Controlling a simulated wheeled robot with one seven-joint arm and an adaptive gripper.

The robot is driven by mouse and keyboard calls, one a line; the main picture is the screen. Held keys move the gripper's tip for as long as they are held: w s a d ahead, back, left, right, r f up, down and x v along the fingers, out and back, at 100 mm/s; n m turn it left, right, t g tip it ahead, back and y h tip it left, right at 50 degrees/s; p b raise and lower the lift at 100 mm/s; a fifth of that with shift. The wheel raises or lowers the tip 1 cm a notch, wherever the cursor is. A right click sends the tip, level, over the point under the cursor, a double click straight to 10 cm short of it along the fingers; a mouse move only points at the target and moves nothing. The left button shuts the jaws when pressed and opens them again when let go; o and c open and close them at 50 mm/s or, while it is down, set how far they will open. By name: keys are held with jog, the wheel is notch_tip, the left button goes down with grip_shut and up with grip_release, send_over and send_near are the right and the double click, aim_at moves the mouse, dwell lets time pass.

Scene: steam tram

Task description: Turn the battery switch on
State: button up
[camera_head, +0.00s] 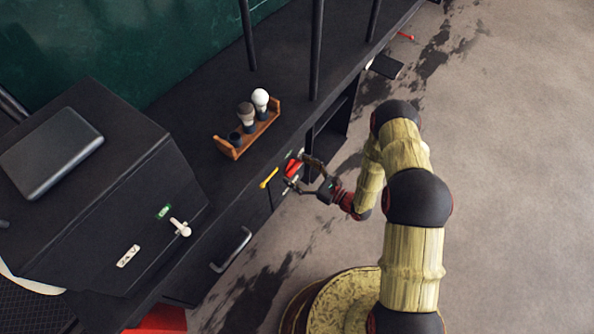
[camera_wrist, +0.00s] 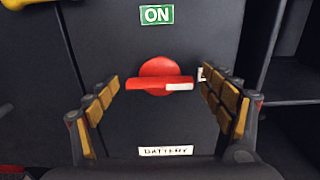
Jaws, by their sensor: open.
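The battery switch (camera_wrist: 158,76) is a red round knob with a bar handle on a dark panel. Its bar lies level, with a white mark at the right end, in the wrist view. A green ON label (camera_wrist: 163,15) is above it and a BATTERY label (camera_wrist: 166,151) is below. In the head view the red switch (camera_head: 292,167) shows on the cabinet front. My gripper (camera_wrist: 163,88) is open, with one finger on each side of the knob. It also shows in the head view (camera_head: 299,175). I cannot tell whether a finger touches the bar.
A yellow handle (camera_head: 269,178) is left of the switch, and a grey drawer handle (camera_head: 231,250) is lower left. A wooden rack (camera_head: 224,147) with bulbs stands on the counter above. A dark box with a white lever (camera_head: 181,228) is at left. An open compartment (camera_wrist: 292,52) is at right.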

jog(key=shift+a, duration=0.15)
jog(key=shift+c, duration=0.9)
jog(key=c, duration=1)
jog(key=shift+n, duration=0.3)
jog(key=n, duration=0.3)
jog(key=shift+n+b, duration=0.4)
jog(key=shift+s+a+f+n+b, duration=0.15)
jog(key=shift+n+b, duration=0.75)
jog(key=shift+n, duration=2.45)
jog(key=shift+f+n+b, duration=0.1)
jog(key=shift+n+b, duration=0.8)
jog(key=shift+n, duration=2.45)
